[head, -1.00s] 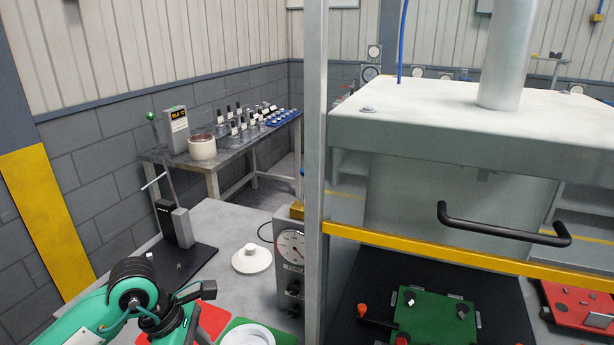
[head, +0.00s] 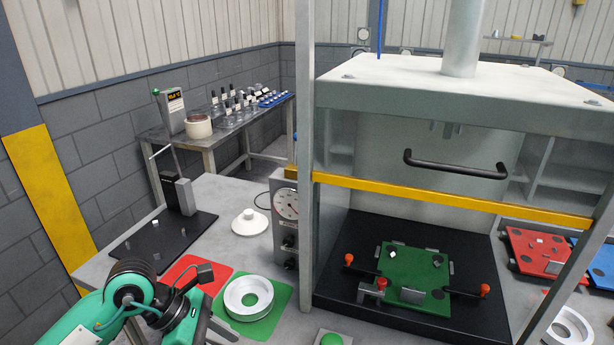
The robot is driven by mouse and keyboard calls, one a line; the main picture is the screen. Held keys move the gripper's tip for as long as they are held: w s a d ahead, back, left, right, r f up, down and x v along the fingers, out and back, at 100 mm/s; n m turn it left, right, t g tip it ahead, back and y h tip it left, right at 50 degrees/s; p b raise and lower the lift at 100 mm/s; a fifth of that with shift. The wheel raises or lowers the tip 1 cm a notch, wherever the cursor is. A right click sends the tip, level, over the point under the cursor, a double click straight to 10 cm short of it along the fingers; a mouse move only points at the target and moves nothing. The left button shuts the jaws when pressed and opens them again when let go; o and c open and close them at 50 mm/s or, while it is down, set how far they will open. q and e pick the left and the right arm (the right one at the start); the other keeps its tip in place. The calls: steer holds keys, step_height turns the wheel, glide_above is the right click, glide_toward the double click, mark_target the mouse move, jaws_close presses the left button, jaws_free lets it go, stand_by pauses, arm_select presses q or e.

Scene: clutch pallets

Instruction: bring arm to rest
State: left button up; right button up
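My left arm, green with black joints, comes in at the lower left. Its gripper (head: 197,277) shows as a small dark part over the red mat, and its fingers are not clear enough to tell open from shut. My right arm and gripper are out of view. A green pallet (head: 412,278) lies on the black bed of the press (head: 345,235), under the raised press head. Orange-knobbed clamps stand at its left, front and right. A white ring (head: 236,302) lies on a green mat (head: 281,310) just right of my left arm.
A red mat (head: 181,267) lies beside the arm. A white conical part (head: 250,222) and a dial gauge box (head: 284,206) stand left of the press. A lever stand on a black plate (head: 140,250) is behind my arm. Red (head: 521,262) and blue pallets (head: 598,269) lie at right.

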arm_select(q)
steer(key=s+d+r+n+h, duration=0.3)
steer(key=d+r+h, duration=0.4)
steer(key=d+h, duration=0.1)
step_height(320, 180, up, 8)
steer(key=w+a+n+t+h, duration=0.25)
steer(key=n+t+h, duration=0.25)
steer(key=n+t, duration=0.5)
steer(key=w+a+f+n+t+y, duration=0.2)
steer(key=w+a+n+t+y, duration=0.15)
steer(key=n+t+y, duration=0.55)
steer(key=w+a+f+n+t+y, duration=0.15)
steer(key=a+n+y, duration=0.3)
steer(key=n, duration=0.75)
steer(key=a+f+n+g+y, duration=0.3)
steer(key=a+f+n+y, duration=0.35)
steer(key=f+n, duration=0.3)
steer(key=s+f+n+g, duration=0.7)
steer(key=s+f+g, duration=0.7)
steer(key=s+f, duration=0.75)
step_height(320, 180, down, 32)
steer(key=g, duration=0.2)
steer(key=s+a+f, duration=0.3)
steer(key=s+f, duration=1.4)
steer(key=s, duration=0.2)
steer(key=shift+s+f+g+y, duration=0.2)
steer(key=shift+f+g+y, duration=0.15)
steer(key=shift+f+y, duration=0.05)
